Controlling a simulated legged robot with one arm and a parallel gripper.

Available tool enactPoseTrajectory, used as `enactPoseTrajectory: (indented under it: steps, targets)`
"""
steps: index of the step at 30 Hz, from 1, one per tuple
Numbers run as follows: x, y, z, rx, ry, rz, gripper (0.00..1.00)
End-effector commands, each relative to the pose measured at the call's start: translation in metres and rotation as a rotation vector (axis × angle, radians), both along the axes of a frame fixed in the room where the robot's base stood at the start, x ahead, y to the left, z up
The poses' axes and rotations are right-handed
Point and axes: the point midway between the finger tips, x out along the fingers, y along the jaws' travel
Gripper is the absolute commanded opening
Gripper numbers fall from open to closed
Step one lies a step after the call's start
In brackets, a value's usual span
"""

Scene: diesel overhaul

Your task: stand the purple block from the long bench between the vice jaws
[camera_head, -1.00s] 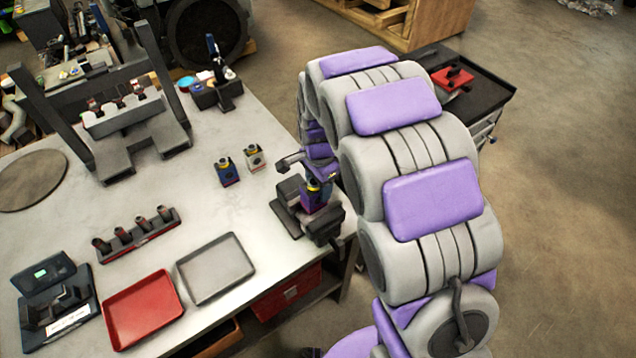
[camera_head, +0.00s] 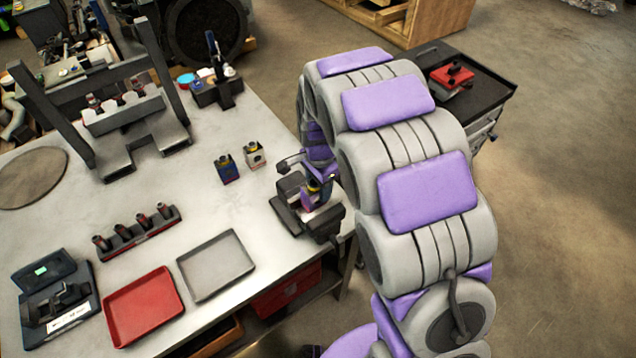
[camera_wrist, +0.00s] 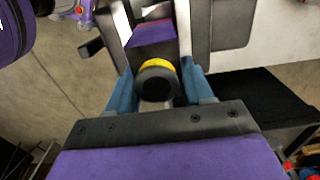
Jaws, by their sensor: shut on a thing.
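The purple block (camera_head: 308,200), with a yellow ring and a dark round cap, is at the vice (camera_head: 326,222) on the bench's right edge. In the wrist view the cap and ring lie between my two blue fingers, and a purple face of the block (camera_wrist: 153,34) shows beyond them. My gripper (camera_wrist: 160,88) is shut on the block from its cap end. Dark vice parts flank the block in the wrist view. In the head view my arm and fingers partly cover it, so I cannot tell whether its base touches the vice.
A blue block (camera_head: 227,169) and a cream block (camera_head: 254,155) stand left of the vice. A grey tray (camera_head: 216,265), a red tray (camera_head: 143,305) and a rack (camera_head: 138,234) lie nearer. A dark cart (camera_head: 485,92) stands right of my arm.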

Motion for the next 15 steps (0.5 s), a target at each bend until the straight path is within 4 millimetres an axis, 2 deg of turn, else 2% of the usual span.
enactPoseTrajectory:
  steps: [15]
  targets:
    - [-0.0003, -0.0003, -0.0094, 0.000, 0.000, 0.000, 0.21]
